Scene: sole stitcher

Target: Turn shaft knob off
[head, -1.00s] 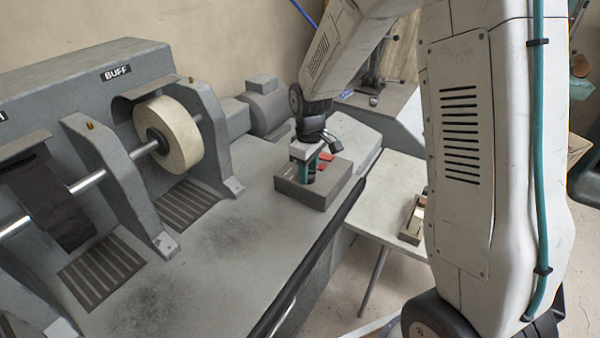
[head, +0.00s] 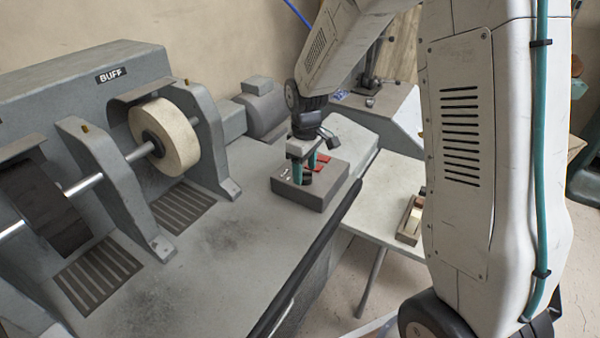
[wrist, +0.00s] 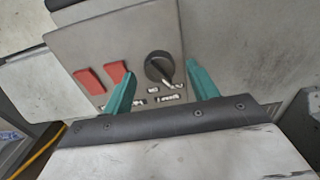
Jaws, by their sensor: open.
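The dark round knob (wrist: 160,67) sits on a grey control box with small white labels beside it; a pale pointer mark shows toward its lower right in the wrist view. My gripper (wrist: 160,70) is open, with one teal finger on each side of the knob. Whether either finger touches the knob I cannot tell. In the head view my gripper (head: 305,166) points down over the control box (head: 322,195), and the dark knob (head: 307,179) shows partly between the fingers.
Two red switches (wrist: 102,78) sit beside the knob on the box top. The buffing wheel (head: 163,138) and its guards stand left on the grey bench. A pale side table (head: 375,215) holding a small wooden block (head: 410,221) is at the right. The bench front is clear.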

